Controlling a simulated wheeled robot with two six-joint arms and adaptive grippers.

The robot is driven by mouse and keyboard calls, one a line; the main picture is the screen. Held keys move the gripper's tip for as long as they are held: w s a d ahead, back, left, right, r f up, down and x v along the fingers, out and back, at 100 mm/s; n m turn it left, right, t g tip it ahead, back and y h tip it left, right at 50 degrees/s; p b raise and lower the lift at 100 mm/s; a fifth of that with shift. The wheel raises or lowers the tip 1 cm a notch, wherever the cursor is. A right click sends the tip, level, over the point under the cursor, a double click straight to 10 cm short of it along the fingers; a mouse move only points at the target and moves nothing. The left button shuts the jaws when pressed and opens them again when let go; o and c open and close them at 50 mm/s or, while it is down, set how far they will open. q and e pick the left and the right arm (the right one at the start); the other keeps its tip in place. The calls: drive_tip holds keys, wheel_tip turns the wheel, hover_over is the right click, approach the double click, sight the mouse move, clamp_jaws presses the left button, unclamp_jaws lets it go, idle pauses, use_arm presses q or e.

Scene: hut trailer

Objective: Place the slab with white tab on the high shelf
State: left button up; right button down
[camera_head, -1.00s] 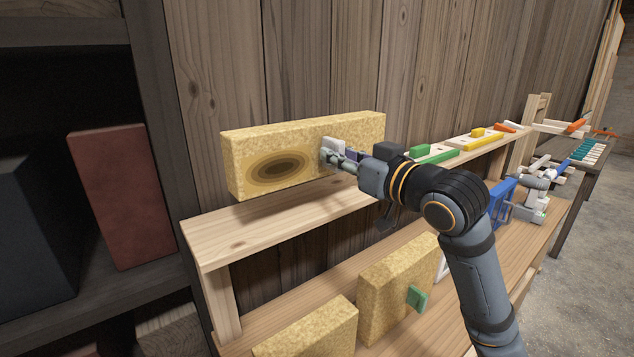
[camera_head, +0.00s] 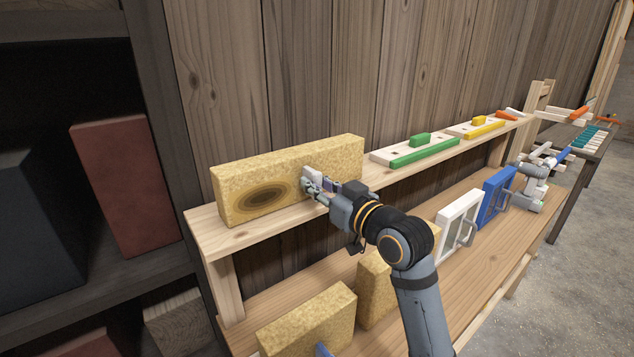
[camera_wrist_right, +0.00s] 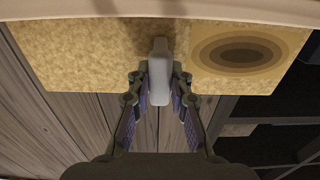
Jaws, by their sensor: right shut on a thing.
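The slab with white tab (camera_head: 288,175) is a yellow speckled block with dark oval rings on its front face. It stands upright at the left end of the high shelf (camera_head: 222,238), its lower edge at or very near the board; I cannot tell whether it bears its full weight. My right gripper (camera_head: 314,184) is shut on its white tab, which also shows in the right wrist view (camera_wrist_right: 159,75) between the fingers (camera_wrist_right: 159,88). The slab (camera_wrist_right: 100,55) fills the upper part of that view. My left gripper is not in view.
Two more yellow slabs (camera_head: 310,325) stand on the lower bench, one partly behind my arm. White and blue framed panels (camera_head: 494,194) stand farther right. A board with a green bar (camera_head: 425,152) and one with a yellow bar (camera_head: 483,130) lie along the high shelf. A dark rack (camera_head: 165,262) is at left.

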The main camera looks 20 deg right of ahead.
drive_tip(key=c, duration=1.2)
unclamp_jaws()
drive_tip(key=shift+w, duration=0.1)
drive_tip(key=b+v, duration=1.2)
drive_tip(key=b, duration=0.5)
drive_tip(key=shift+b, duration=0.3)
